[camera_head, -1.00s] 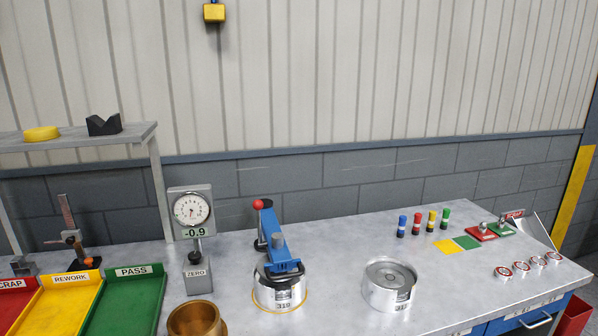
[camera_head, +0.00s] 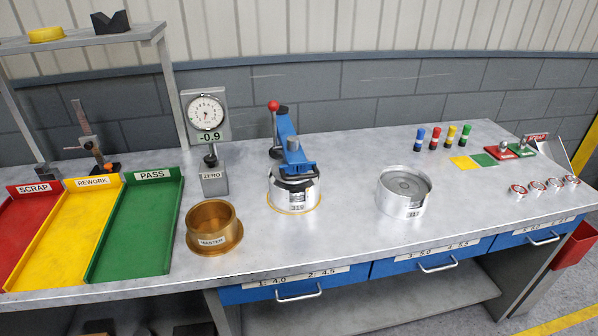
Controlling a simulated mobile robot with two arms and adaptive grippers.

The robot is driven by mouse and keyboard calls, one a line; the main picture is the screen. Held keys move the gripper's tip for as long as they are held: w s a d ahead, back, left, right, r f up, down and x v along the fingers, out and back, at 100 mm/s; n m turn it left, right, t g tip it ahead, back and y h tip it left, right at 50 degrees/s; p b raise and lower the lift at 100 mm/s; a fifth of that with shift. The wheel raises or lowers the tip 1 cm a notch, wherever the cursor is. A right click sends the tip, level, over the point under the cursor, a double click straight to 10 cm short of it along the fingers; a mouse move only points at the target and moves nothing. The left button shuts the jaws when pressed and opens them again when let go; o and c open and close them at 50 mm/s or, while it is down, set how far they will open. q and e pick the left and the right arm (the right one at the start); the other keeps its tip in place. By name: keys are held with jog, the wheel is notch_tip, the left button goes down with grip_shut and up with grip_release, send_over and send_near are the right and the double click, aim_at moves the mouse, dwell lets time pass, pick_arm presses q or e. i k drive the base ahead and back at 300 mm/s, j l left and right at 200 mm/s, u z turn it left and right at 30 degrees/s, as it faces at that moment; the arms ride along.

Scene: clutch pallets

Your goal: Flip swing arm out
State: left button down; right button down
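The blue swing arm (camera_head: 289,143) with a red ball knob (camera_head: 273,105) stands on a post at the middle of the bench. Its front end lies over a silver cylindrical part (camera_head: 294,192) labelled 319, which sits on a yellow ring outline. A second silver cylindrical part (camera_head: 403,193) stands to the right, with nothing over it. Neither of my grippers shows in the head view.
A dial gauge (camera_head: 208,118) reading -0.9 and a brass master ring (camera_head: 212,229) stand left of the swing arm. Red, yellow and green trays (camera_head: 139,231) lie at the left. Several coloured markers (camera_head: 434,137) stand at the back right. Blue drawers (camera_head: 427,256) run under the front edge.

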aim_at(295, 161)
jog(key=i+j+z, duration=0.1)
jog(key=j+z, duration=0.2)
jog(key=j, duration=0.45)
jog(key=j+z, duration=0.35)
jog(key=j, duration=0.45)
jog(key=i, duration=0.05)
